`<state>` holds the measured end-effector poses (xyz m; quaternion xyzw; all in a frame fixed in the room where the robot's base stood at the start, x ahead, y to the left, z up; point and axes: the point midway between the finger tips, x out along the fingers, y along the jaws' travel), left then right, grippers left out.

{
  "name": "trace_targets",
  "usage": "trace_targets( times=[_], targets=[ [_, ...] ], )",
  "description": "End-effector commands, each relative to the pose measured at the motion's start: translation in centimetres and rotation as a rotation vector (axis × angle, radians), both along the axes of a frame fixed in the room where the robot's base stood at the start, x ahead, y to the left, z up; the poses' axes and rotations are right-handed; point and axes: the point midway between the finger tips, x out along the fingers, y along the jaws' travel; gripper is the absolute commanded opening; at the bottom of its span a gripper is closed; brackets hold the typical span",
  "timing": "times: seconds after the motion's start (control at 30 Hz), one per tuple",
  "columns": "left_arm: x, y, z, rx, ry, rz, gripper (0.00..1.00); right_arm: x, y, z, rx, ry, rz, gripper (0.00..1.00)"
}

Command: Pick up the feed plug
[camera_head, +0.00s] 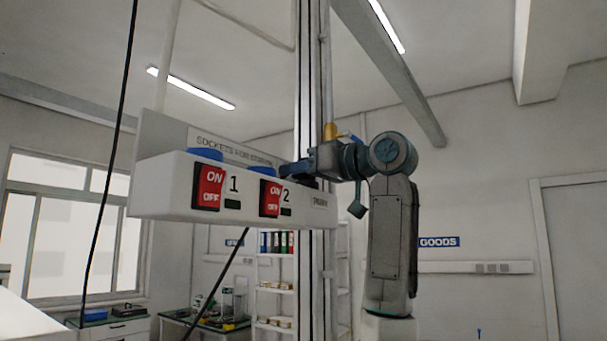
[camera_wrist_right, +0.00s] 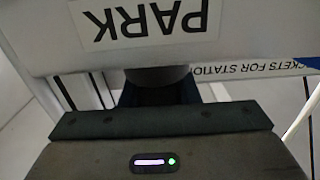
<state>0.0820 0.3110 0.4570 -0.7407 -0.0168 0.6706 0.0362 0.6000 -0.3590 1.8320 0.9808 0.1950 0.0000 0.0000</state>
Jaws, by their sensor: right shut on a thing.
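A white socket box (camera_head: 160,205) hangs in the middle of the head view, with two blue sockets on top, numbered 1 and 2. My right gripper (camera_head: 293,170) reaches in from the right at the box's right end, above the PARK label. It is shut on a dark round piece, which I take to be the feed plug (camera_wrist_right: 158,75); it shows only partly in the right wrist view, just behind the PARK label (camera_wrist_right: 145,20). The fingers and box hide most of it, so I cannot tell whether it is clear of the park place. My left gripper is not in view.
Red ON/OFF switches (camera_head: 209,187) sit on the box front, below the sockets. A black cable (camera_head: 107,170) hangs at the left, and another (camera_head: 218,285) runs below the box. A metal post (camera_head: 312,70) rises by the gripper. Shelves (camera_head: 275,285) stand behind.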

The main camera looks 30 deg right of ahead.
Motion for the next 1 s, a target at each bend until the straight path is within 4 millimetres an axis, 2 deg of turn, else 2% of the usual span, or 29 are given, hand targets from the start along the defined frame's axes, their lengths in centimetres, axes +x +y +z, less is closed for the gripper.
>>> trace_targets(
  times=[0.27, 0.57, 0.77, 1.0],
  targets=[
    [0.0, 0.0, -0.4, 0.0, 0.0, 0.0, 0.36, -0.1, 0.0, 0.7, 0.002, -0.001, 0.001, 0.06],
    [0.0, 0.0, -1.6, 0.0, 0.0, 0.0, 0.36, -0.1, 0.0, 3.4, 0.002, 0.0, 0.001, 0.06],
    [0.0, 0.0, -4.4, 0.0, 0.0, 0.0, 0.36, -4.5, 1.1, 3.5, -0.001, -0.006, 0.002, 0.06],
    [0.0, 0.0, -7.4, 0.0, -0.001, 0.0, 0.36, -10.9, 2.5, 4.1, -0.001, -0.006, 0.001, 0.06]
  ],
)
